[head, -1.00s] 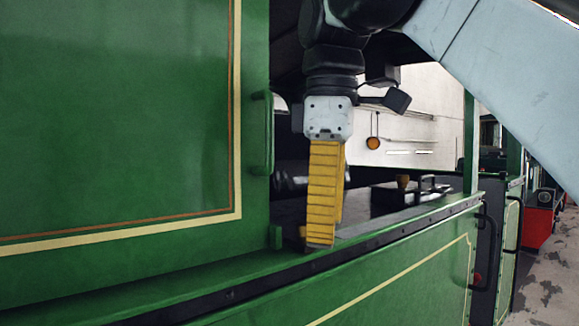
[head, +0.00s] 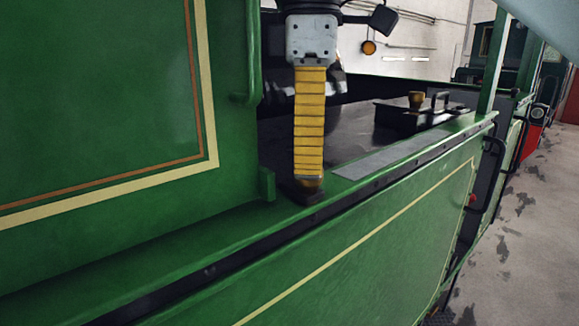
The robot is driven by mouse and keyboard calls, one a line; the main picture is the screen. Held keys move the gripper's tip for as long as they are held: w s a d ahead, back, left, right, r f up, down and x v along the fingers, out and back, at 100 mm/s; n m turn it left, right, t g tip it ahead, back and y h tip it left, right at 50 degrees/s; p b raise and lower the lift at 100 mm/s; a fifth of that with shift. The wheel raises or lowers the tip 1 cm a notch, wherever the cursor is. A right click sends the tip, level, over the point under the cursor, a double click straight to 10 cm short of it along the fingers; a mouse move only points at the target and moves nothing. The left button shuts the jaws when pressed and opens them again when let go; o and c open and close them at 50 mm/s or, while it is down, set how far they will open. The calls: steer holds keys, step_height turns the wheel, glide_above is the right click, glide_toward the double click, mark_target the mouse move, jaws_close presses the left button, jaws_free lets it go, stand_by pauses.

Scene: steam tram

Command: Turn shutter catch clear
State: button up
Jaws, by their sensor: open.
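A large green shutter panel (head: 90,90) with cream and orange lining fills the left of the head view. A small green upright tab (head: 267,184) stands at its lower right corner, on the green ledge. My gripper (head: 307,180) points down just right of this tab, its yellow fingers seen nearly edge-on; it is open. A dark low piece (head: 302,196) lies on the ledge at the fingertips, possibly the catch. The fingers hide part of it, and I cannot tell whether they touch it or stand around it.
A black-edged green side wall (head: 390,210) runs below the ledge, with a green post (head: 493,75) further along. A dark box with a handle (head: 425,112) stands inside. Open floor (head: 520,230) lies at right.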

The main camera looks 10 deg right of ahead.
steer(key=shift+s+f, duration=0.7)
steer(key=shift+s, duration=0.05)
steer(key=shift+w+f, duration=0.1)
steer(key=shift+f, duration=0.1)
steer(key=shift+w+f, duration=0.15)
steer(key=shift+w, duration=0.4)
steer(key=shift+s, duration=0.3)
steer(key=c, duration=0.6)
jaws_close()
